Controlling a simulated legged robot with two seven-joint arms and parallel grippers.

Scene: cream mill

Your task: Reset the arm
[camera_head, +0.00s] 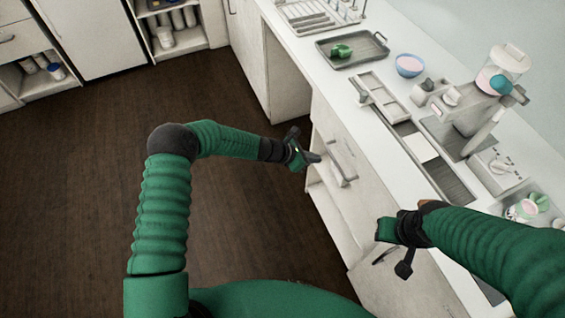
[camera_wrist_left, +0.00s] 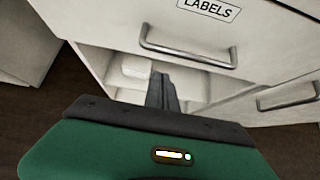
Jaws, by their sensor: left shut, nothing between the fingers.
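My left arm (camera_head: 163,200) is green and ribbed, bent at a dark elbow, and reaches right toward the white counter front. Its gripper (camera_head: 312,158) is shut and empty, beside the cabinet with the metal handle (camera_head: 343,165). In the left wrist view the closed dark fingers (camera_wrist_left: 163,92) point toward an open space below a drawer front marked LABELS (camera_wrist_left: 225,30). My right arm (camera_head: 500,245) comes in from the right over the counter edge. Its gripper (camera_head: 394,268) hangs in front of the lower cabinet with its dark fingers spread apart and nothing visible between them.
The white counter (camera_head: 390,60) holds a grey tray (camera_head: 370,48) with a green item, a blue bowl (camera_head: 409,66), a white divided tray (camera_head: 388,100) and a machine with a clear hopper (camera_head: 500,65). The dark wooden floor (camera_head: 80,150) at left is clear.

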